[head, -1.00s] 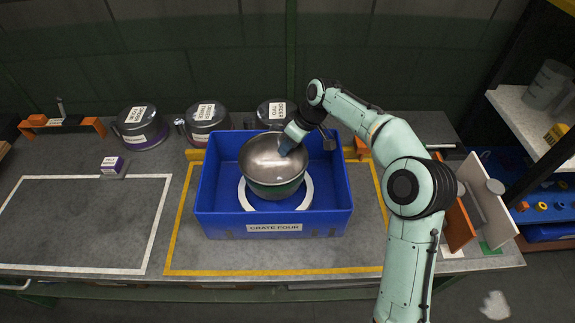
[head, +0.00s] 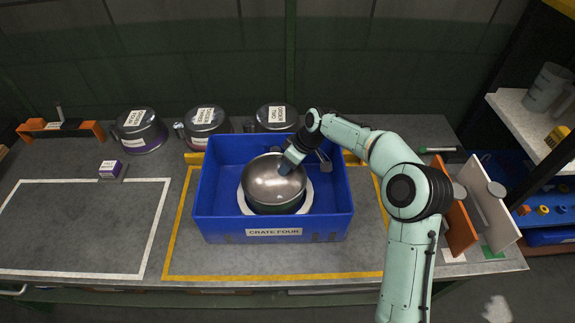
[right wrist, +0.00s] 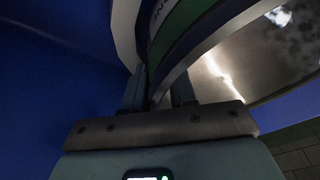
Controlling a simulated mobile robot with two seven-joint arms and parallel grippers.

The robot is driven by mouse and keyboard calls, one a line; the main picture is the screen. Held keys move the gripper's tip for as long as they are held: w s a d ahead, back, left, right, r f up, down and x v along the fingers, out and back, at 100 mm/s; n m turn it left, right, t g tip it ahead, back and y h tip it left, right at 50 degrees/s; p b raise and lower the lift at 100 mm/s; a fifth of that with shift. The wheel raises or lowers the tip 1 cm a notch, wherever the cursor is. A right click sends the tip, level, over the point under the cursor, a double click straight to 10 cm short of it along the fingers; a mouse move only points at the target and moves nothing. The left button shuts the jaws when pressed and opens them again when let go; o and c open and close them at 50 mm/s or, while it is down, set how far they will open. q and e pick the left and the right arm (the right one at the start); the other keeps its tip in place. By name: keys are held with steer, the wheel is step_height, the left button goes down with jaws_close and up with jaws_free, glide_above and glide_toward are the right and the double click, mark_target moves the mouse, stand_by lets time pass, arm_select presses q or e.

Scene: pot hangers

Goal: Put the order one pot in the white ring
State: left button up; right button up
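A steel pot (head: 272,185) with a dark green lower band sits inside the blue crate marked CRATE FOUR (head: 225,222). Its label is hidden in the head view. It is within the outline of the white ring (head: 308,197), which shows around its base; I cannot tell whether the base touches the crate floor. My right gripper (head: 289,166) is at the pot's back right rim. In the right wrist view its fingers (right wrist: 157,92) are closed on the pot wall, with the green band and part of a label (right wrist: 160,22) close by. My left gripper is out of view.
Three labelled pots, a left one (head: 140,130), a middle one (head: 206,120) and a right one (head: 276,117), stand behind the crate. An orange stand (head: 60,130) and a purple box (head: 110,169) are left. The white-outlined area (head: 80,225) is clear. Upright panels (head: 462,225) stand right.

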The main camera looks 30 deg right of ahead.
steer(key=p+v, duration=0.1)
steer(key=v, duration=1.1)
stand_by(0.5)
